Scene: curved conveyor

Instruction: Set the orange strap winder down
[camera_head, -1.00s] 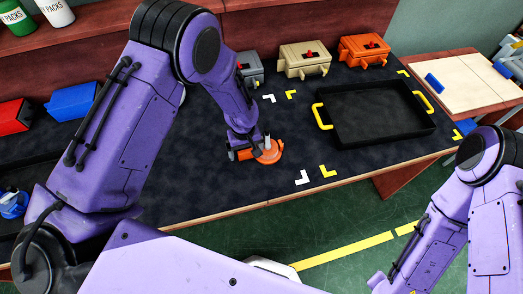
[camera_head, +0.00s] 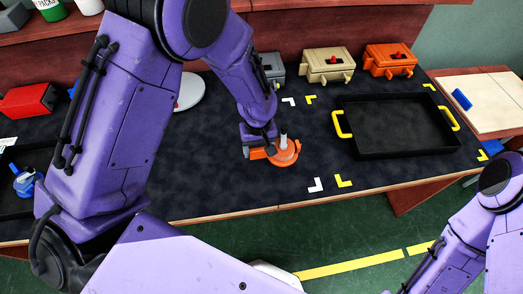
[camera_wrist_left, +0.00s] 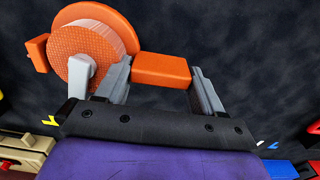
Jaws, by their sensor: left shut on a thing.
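The orange strap winder (camera_head: 286,154) is a round orange reel with a grey post, over the dark mat left of the tray. In the left wrist view its textured reel (camera_wrist_left: 82,58) is at the upper left and its orange block-shaped handle runs right from it. My left gripper (camera_head: 260,150) is shut on this handle, and the wrist view shows one finger on each side of it (camera_wrist_left: 160,70). I cannot tell whether the winder touches the mat. My right arm shows at the lower right, but its gripper is out of frame.
A black tray (camera_head: 347,140) with yellow handles lies right of the winder. White (camera_head: 316,185) and yellow (camera_head: 343,181) corner marks lie near the front edge. Grey, beige (camera_head: 328,65) and orange (camera_head: 390,60) boxes line the back. The mat in front of the winder is clear.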

